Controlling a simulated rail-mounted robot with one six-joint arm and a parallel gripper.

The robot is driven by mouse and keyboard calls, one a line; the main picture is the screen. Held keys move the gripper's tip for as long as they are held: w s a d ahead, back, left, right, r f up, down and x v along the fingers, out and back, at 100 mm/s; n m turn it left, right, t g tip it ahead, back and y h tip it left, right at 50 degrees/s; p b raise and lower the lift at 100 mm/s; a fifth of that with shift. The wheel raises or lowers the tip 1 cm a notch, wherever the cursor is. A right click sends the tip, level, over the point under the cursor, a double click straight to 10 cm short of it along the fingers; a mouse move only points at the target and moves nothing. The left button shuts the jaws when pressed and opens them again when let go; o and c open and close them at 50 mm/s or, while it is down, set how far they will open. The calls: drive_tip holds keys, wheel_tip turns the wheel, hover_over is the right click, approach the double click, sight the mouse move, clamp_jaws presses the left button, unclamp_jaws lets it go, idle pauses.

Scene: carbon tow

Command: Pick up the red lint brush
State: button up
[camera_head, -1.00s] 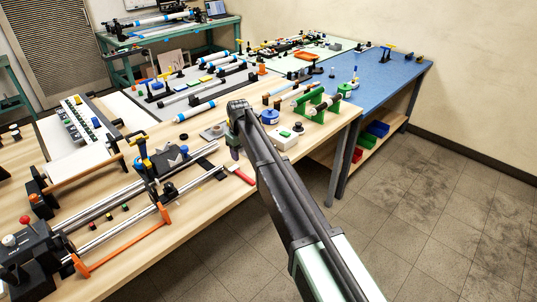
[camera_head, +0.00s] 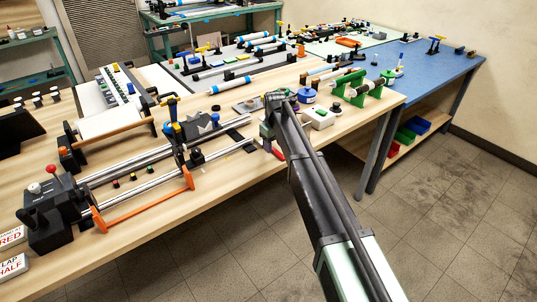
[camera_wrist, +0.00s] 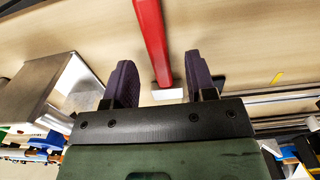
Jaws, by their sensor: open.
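The red lint brush lies on the light wooden bench top; in the wrist view its red handle (camera_wrist: 150,38) runs from the top edge down to a pale head (camera_wrist: 168,94). My gripper (camera_wrist: 160,78) is open, its two dark purple fingers spread on either side of the brush's lower end. I cannot tell the height of the fingers above the bench. In the head view only a bit of the red brush (camera_head: 278,152) shows near the bench's front edge, beside my arm. The fingertips are hard to make out there.
A lathe-like rig with metal rails and an orange bar (camera_head: 145,205) stands to the left. A white box with a green button (camera_head: 319,117), a blue round container (camera_head: 307,95) and a green stand (camera_head: 362,90) lie to the right. A silver block (camera_wrist: 38,85) is near the left finger.

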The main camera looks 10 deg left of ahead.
sight(274, 149)
wheel_tip(274, 149, down, 2)
drive_tip(key=shift+f+b, duration=0.1)
drive_tip(key=shift+b, duration=0.2)
drive_tip(key=shift+r, duration=0.3)
clamp_jaws()
drive_tip(key=shift+r+p, duration=0.1)
drive_tip(key=shift+p, duration=0.25)
wheel_tip(274, 149, up, 20)
drive_tip(key=p, duration=1.9)
drive_tip(key=shift+p, duration=0.4)
